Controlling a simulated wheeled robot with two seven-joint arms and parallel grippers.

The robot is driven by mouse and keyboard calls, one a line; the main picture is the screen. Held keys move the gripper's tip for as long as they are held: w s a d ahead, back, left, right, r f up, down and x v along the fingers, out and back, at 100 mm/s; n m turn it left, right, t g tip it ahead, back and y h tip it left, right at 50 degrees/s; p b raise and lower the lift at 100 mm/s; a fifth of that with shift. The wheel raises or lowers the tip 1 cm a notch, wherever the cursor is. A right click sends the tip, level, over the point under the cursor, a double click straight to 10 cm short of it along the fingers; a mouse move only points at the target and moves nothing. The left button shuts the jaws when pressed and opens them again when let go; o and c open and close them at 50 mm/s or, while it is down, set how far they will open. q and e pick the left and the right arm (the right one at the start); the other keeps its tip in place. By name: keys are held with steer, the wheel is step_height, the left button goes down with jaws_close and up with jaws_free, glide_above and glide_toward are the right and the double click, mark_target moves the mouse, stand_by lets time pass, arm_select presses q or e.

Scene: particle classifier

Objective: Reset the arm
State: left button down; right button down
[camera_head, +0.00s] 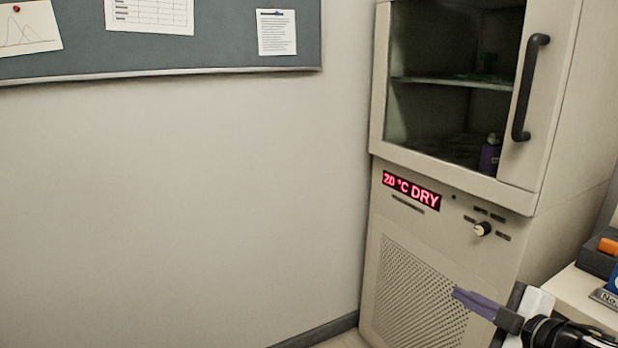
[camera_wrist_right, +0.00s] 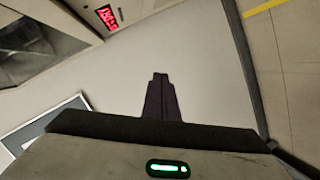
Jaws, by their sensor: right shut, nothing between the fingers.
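My right gripper (camera_head: 460,294) comes in at the bottom right of the head view, in front of the cabinet's lower panel. Its purplish fingers are together and hold nothing. In the right wrist view the same gripper (camera_wrist_right: 160,80) shows its dark fingers closed against a plain pale background. Only the end of my right arm shows in the head view. My left gripper and left arm are out of view.
A beige cabinet (camera_head: 430,255) stands right of the bare wall (camera_head: 180,190). It has a glass-fronted upper part, a door handle (camera_head: 528,85), a red display (camera_head: 411,190) reading "20 °C DRY" and a knob (camera_head: 482,229). A bench edge (camera_head: 585,295) lies at right, near my arm.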

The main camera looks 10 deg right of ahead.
steer(key=s+a+f+m+g+p, duration=0.1)
steer(key=s+a+f+m, duration=0.1)
steer(key=s+a+f, duration=0.4)
steer(key=s+a+f+m+g+p, duration=0.1)
steer(key=s+a+f+m, duration=0.2)
steer(key=a+f, duration=0.35)
steer(key=s+a+f+m+g+p, duration=0.1)
steer(key=s+a+f+m, duration=0.2)
steer(key=s, duration=0.6)
steer(key=s+a+f+m+g+p, duration=0.2)
steer(key=s+a+f+m, duration=0.1)
steer(key=s+a+f, duration=0.2)
steer(key=s+f, duration=0.2)
steer(key=s, duration=0.2)
steer(key=shift+a+f+m+g, duration=0.3)
steer(key=shift+a+f+m, duration=0.05)
steer(key=shift+f+m, duration=0.05)
steer(key=shift+w, duration=0.1)
